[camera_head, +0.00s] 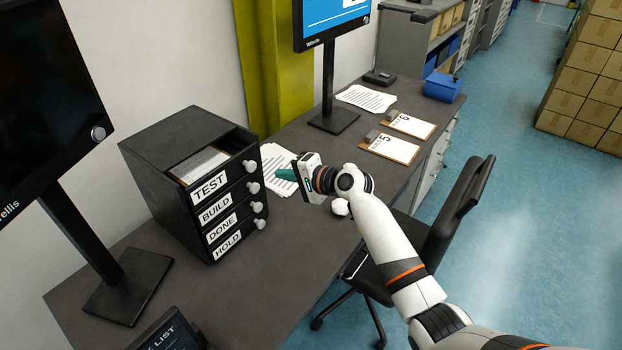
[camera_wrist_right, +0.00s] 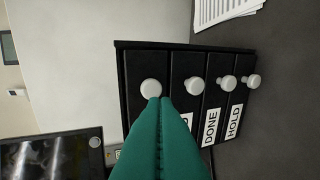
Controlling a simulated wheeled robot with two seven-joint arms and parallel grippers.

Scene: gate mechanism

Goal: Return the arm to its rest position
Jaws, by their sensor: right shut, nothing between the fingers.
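My right gripper (camera_head: 286,174) has green fingers pressed together with nothing between them. It hangs over the desk to the right of a black drawer cabinet (camera_head: 165,135), apart from it. The cabinet has drawers labelled TEST (camera_head: 209,187), BUILD, DONE and HOLD, each with a white knob; their fronts look about flush. Papers (camera_head: 199,165) show in the open top. In the right wrist view, the shut fingers (camera_wrist_right: 160,102) point towards the cabinet, and their tips overlap the picture just below the top knob (camera_wrist_right: 151,88). My left gripper is not in view.
Loose papers (camera_head: 273,165) lie on the desk (camera_head: 262,290) behind my gripper. Monitors stand at the left (camera_head: 45,110) and back (camera_head: 335,18). Two clipboards (camera_head: 391,147) lie farther back. A black chair (camera_head: 457,215) stands beside my right arm. The desk front is mostly clear.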

